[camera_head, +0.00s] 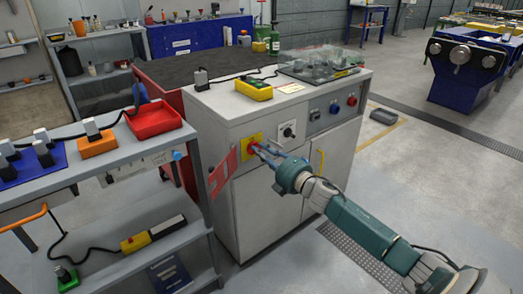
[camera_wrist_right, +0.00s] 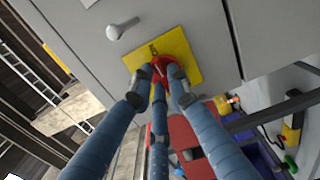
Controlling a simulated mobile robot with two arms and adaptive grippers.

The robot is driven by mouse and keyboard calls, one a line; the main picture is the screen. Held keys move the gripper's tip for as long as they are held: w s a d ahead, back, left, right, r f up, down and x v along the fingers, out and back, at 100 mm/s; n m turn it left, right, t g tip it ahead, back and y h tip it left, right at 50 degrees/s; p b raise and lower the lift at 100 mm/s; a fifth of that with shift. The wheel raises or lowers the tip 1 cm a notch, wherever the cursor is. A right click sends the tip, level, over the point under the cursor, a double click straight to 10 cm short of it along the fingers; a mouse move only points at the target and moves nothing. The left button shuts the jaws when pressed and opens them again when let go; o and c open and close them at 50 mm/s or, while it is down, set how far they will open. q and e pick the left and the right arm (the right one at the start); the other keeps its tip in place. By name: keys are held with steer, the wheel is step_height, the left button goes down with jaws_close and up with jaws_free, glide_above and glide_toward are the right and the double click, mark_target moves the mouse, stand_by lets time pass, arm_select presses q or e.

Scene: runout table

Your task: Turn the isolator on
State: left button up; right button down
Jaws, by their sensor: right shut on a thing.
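The isolator is a red rotary knob on a yellow plate (camera_head: 257,138) on the front of a grey cabinet. In the right wrist view, the yellow plate (camera_wrist_right: 190,52) lies tilted in the picture and the red knob (camera_wrist_right: 158,64) sits between my fingers. My right gripper (camera_head: 257,149) reaches in from the right and is shut on the knob; its blue fingers also show in the right wrist view (camera_wrist_right: 162,76). The fingers partly cover the knob, so its exact pointer angle is hidden. My left gripper is not in view.
A grey cart (camera_head: 150,177) stands close on the left. Floor on the right is mostly clear.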

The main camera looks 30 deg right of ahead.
steer(key=shift+f, duration=0.1)
stand_by(0.3)
steer(key=c, duration=1.7)
jaws_free()
steer(key=shift+o, duration=0.2)
steer(key=shift+s, duration=0.15)
steer(key=s+d, duration=0.1)
steer(key=s, duration=1)
steer(key=shift+s, duration=0.4)
